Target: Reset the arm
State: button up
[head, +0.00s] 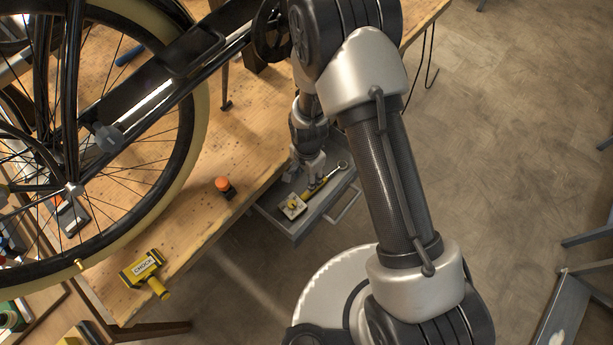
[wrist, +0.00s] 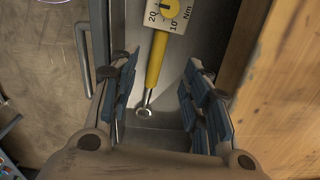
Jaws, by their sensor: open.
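My gripper (wrist: 152,110) is open, its two blue-padded fingers apart with nothing between them that they touch. In the head view my gripper (head: 308,165) hangs from my arm over a grey open drawer (head: 297,235) beside the workbench. A yellow-handled torque wrench (wrist: 155,62) lies in the drawer, its ring end below and between the fingers. Its dial shows at the top of the wrist view. The wrench (head: 318,188) also shows in the head view, just right of the gripper. My arm hides part of the drawer.
The wooden workbench (head: 225,125) carries a bicycle wheel (head: 185,150) and frame at left. An orange-capped small bottle (head: 224,186) and a yellow tool marked CHOCK (head: 146,268) stand near its front edge. The drawer handle (wrist: 83,55) is at left in the wrist view. Floor at right is largely clear.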

dwell(0.3)
jog(key=d+r+n+t, duration=0.15)
jog(key=d+r, duration=0.25)
jog(key=r, duration=0.9)
jog(key=d+r+n+t, duration=0.1)
jog(key=d+r+n, duration=0.2)
jog(key=r, duration=1)
jog(key=s+d+r+n+t, duration=0.1)
jog(key=s+d+r+n, duration=0.1)
jog(key=s+d+r, duration=0.2)
jog(key=s+d+r+n+t, duration=0.1)
jog(key=s+d+r, duration=0.4)
jog(key=s+r, duration=0.5)
jog(key=shift+s+n, duration=0.75)
jog(key=shift+s, duration=0.45)
